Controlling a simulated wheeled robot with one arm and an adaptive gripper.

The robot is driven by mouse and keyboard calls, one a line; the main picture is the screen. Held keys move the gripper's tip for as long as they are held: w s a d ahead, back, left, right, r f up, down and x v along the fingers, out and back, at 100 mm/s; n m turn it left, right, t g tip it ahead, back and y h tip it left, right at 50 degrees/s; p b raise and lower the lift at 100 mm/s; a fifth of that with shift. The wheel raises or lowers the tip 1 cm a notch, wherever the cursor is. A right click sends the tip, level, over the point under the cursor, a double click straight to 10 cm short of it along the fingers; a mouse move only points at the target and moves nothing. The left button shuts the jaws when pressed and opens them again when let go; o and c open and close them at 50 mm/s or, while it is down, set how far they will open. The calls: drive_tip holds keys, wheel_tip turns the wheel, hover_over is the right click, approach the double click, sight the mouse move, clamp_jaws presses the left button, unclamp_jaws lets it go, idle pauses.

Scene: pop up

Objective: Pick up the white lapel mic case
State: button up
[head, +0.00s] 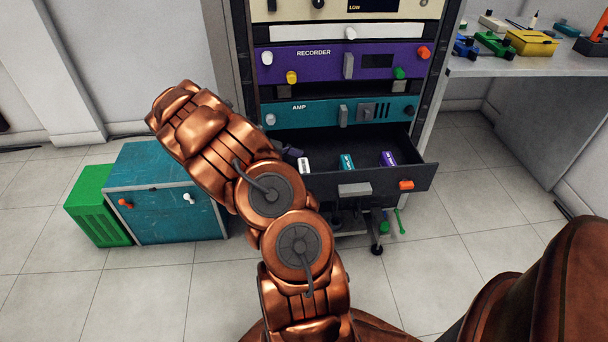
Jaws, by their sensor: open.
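A small white case (304,165) with dark markings lies in the open dark drawer (428,172) below the amp panel, at the drawer's left side. A teal case (347,162) and a purple case (389,158) lie to its right in the same drawer. My copper arm rises from the bottom middle and bends up to the left, left of the white case in the picture and partly covering the drawer's left end.
The rack above has a teal amp panel (322,113) and a purple recorder panel (320,62) with protruding knobs. A teal cabinet (165,215) and green bin (97,205) stand left. A cluttered table (500,66) stands right. Floor right of the drawer is mostly clear.

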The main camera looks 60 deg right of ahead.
drive_tip(key=shift+s+d+f, duration=0.3)
drive_tip(key=shift+s+d, duration=0.05)
drive_tip(key=shift+s, duration=0.05)
drive_tip(key=shift+c, duration=0.2)
drive_tip(key=c, duration=1)
drive_tip(key=shift+r, duration=0.1)
